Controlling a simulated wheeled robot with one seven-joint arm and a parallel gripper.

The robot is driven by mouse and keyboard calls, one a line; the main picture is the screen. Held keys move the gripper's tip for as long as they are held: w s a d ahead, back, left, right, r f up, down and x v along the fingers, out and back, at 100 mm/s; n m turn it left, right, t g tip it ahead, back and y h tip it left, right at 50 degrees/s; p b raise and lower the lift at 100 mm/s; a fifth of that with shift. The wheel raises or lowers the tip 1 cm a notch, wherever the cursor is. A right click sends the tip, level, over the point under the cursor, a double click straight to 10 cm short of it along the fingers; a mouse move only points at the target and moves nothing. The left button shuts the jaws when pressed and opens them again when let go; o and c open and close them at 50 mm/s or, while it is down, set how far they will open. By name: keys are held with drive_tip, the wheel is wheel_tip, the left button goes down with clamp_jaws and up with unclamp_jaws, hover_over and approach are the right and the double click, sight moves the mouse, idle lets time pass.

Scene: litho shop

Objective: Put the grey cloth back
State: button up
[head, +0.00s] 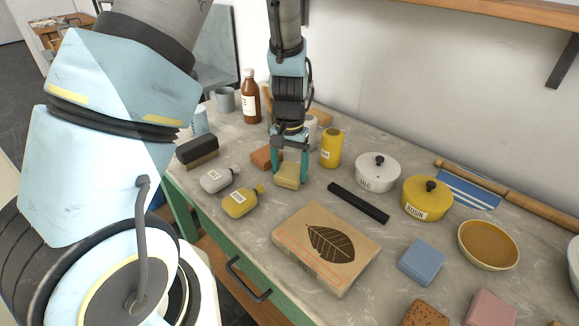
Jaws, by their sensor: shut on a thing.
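My gripper (290,172) points down at the middle of the bench, its teal fingers shut on a pale yellow block (287,178). The block is at or just above the bench top; I cannot tell if it touches. I see no plainly grey cloth. A blue folded pad or block (422,262) lies at the front right, apart from my gripper.
A stone slab with a leaf print (325,249) lies in front. Around my gripper are a black bar (358,203), a yellow jar (331,148), a reddish block (266,157) and two small bottles (241,201). Lidded pots (428,198) and a bowl (488,244) stand right.

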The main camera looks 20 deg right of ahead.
sight(289, 172)
drive_tip(key=shift+f, duration=0.15)
drive_tip(key=o, duration=1.1)
drive_tip(key=shift+o, duration=0.2)
wheel_tip(289, 172, up, 12)
drive_tip(key=b, duration=0.3)
drive_tip(key=s+a+n+t, duration=0.1)
drive_tip(key=s+a+n, duration=0.2)
drive_tip(key=a, duration=2.2)
drive_tip(key=n, duration=0.3)
drive_tip(key=shift+s+f+n+t, duration=0.2)
drive_tip(key=shift+f+n+t, duration=0.1)
drive_tip(key=shift+f+n, duration=0.1)
drive_tip(key=shift+w, duration=0.1)
